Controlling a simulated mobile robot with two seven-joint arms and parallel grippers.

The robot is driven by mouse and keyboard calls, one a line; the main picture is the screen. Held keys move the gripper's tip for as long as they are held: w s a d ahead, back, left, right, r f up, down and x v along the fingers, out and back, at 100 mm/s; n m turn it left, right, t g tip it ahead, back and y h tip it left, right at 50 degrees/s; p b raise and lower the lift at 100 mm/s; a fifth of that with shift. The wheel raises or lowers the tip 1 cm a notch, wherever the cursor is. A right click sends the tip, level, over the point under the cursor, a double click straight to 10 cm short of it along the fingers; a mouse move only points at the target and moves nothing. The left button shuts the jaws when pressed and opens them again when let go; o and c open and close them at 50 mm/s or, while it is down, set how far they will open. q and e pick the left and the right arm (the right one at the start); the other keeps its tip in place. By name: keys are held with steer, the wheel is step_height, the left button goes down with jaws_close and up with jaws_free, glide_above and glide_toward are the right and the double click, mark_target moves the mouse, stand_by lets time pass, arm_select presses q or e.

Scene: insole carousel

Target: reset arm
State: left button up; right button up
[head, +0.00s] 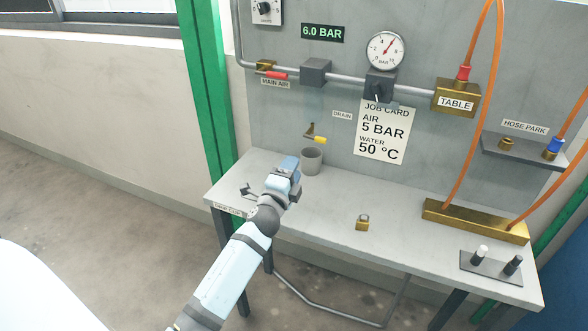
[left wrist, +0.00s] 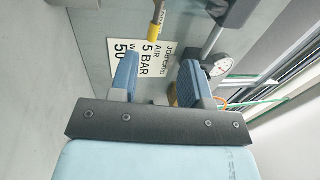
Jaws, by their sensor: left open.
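My left arm reaches in from the bottom of the head view. Its gripper (head: 289,166) is over the left part of the grey bench (head: 390,207), just left of a grey cup (head: 312,160). In the left wrist view the two blue fingers (left wrist: 160,80) stand apart with nothing between them. The yellow-tipped drain valve handle (left wrist: 154,32) shows beyond the fingers, and the job card (left wrist: 150,60) shows behind them. My right gripper is in neither view.
A brass padlock (head: 362,222) lies on the bench. A brass manifold (head: 475,221) with orange hoses and a plate with two knobs (head: 491,267) are at the right. The panel carries a gauge (head: 385,50), the main air valve (head: 270,70) and a green post (head: 207,90) beside it.

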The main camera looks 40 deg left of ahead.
arm_select(q)
steer(key=s+d+f+n, duration=0.1)
steer(key=f, duration=0.1)
steer(key=s+d+f+n+g+h, duration=0.1)
steer(key=s+d+f, duration=0.1)
steer(key=s+d+f+n+g, duration=0.1)
steer(key=s+f, duration=0.1)
steer(key=f, duration=0.1)
steer(key=shift+s+d+h, duration=0.1)
steer(key=shift+d+h, duration=0.15)
steer(key=shift+h, duration=0.05)
steer(key=s+d+f+n+g+h, duration=0.3)
steer(key=s+d+f+n+g, duration=0.15)
steer(key=s+d+f, duration=0.5)
steer(key=s+d+f+n+g+h, duration=0.35)
steer(key=s+d+n, duration=0.2)
steer(key=s, duration=0.65)
step_height(320, 180, up, 14)
steer(key=s+t+p, duration=0.1)
steer(key=p, duration=1.8)
steer(key=shift+s+m+y, duration=0.3)
steer(key=shift+s+y, duration=0.05)
steer(key=shift+s, duration=0.05)
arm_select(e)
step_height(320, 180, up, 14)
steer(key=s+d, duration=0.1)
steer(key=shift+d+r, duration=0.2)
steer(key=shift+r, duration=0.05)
